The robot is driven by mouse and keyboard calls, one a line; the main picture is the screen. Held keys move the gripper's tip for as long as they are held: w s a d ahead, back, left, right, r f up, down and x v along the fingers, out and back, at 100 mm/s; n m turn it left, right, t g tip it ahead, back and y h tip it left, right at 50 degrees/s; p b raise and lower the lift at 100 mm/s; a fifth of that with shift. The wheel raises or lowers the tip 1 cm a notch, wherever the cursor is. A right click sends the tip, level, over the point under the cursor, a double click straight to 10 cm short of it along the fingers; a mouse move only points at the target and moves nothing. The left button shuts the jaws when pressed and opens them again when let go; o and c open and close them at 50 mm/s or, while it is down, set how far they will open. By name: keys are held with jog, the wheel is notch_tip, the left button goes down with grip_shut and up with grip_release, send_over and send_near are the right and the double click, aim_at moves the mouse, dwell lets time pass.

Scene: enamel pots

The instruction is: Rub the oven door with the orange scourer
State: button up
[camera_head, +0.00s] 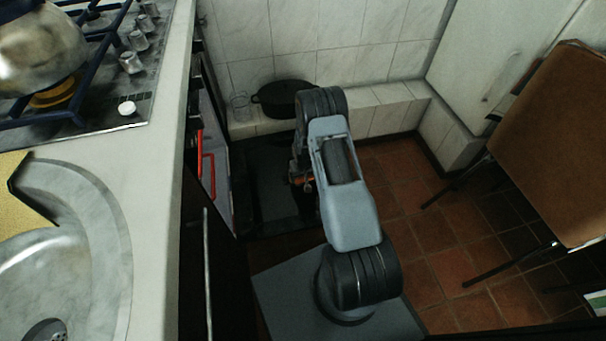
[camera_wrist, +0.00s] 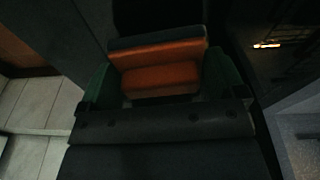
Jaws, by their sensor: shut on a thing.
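The orange scourer (camera_wrist: 160,78) with a dark layer along its far side is in the wrist view. My gripper (camera_wrist: 158,85) is shut on it, with a green finger at each side. In the head view only a small orange bit of the scourer (camera_head: 303,181) shows beside my arm, which hides most of my gripper. A dark flat panel (camera_head: 265,195), which looks like the lowered oven door, lies left of my gripper below the stove front. I cannot tell whether the scourer touches it.
A black pot (camera_head: 279,98) and a glass (camera_head: 240,107) stand on the tiled ledge behind. A brown chair (camera_head: 545,140) stands at right. The tiled floor (camera_head: 400,190) between is clear.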

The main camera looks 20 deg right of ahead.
jog(key=shift+f+b, duration=0.95)
jog(key=shift+f, duration=0.1)
dwell(0.4)
